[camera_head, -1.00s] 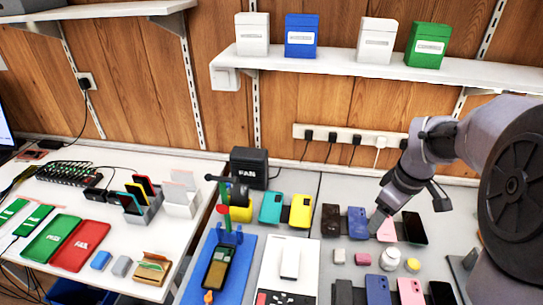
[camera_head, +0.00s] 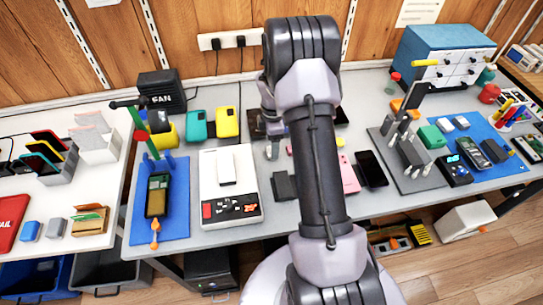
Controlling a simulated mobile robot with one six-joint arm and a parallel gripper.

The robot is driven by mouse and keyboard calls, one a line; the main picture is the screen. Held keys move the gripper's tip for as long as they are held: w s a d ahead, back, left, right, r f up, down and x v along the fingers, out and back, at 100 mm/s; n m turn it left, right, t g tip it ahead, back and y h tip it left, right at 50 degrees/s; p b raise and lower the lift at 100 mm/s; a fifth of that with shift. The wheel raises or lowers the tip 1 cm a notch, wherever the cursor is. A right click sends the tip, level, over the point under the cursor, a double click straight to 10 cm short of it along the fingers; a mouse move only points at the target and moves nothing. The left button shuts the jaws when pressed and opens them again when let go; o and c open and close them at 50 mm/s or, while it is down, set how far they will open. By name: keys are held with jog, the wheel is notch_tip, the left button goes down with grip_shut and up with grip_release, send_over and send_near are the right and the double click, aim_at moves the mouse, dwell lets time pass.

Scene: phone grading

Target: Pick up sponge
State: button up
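No object can be identified for certain as the sponge. My arm also hides part of the bench.
A white panel (camera_head: 210,187) and a blue mat (camera_head: 177,217) lie left of my arm. Phones, including a black one (camera_head: 372,170), lie right of it. A grey plate with upright parts (camera_head: 393,165) and a blue drawer cabinet (camera_head: 412,45) stand further right. Bins sit below the left table.

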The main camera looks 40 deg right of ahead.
jog(key=f, duration=0.1)
jog(key=f+b, duration=0.1)
jog(key=f, duration=0.2)
jog(key=shift+w+f+b, duration=0.1)
jog(key=shift+w+b, duration=0.15)
jog(key=shift+b, duration=0.05)
jog(key=shift+c, duration=0.9)
jog(key=c, duration=1.4)
jog(key=shift+o, duration=0.2)
jog(key=shift+r+p, duration=0.45)
jog(key=shift+r, duration=0.3)
notch_tip(320, 180, up, 2)
jog(key=shift+r+p, duration=0.25)
jog(key=shift+p, duration=0.5)
jog(key=s+a+p, duration=0.1)
jog(key=s+a, duration=0.1)
jog(key=s, duration=0.3)
jog(key=s+a+r+p, duration=0.1)
jog(key=s+a, duration=0.1)
jog(key=s, duration=0.2)
jog(key=s+a+p, duration=0.1)
jog(key=s+a, duration=0.2)
jog(key=s, duration=0.2)
jog(key=shift+s+r, duration=0.15)
jog(key=shift+s, duration=0.15)
jog(key=o, duration=0.9)
jog(key=shift+c, duration=0.2)
jog(key=c, duration=0.6)
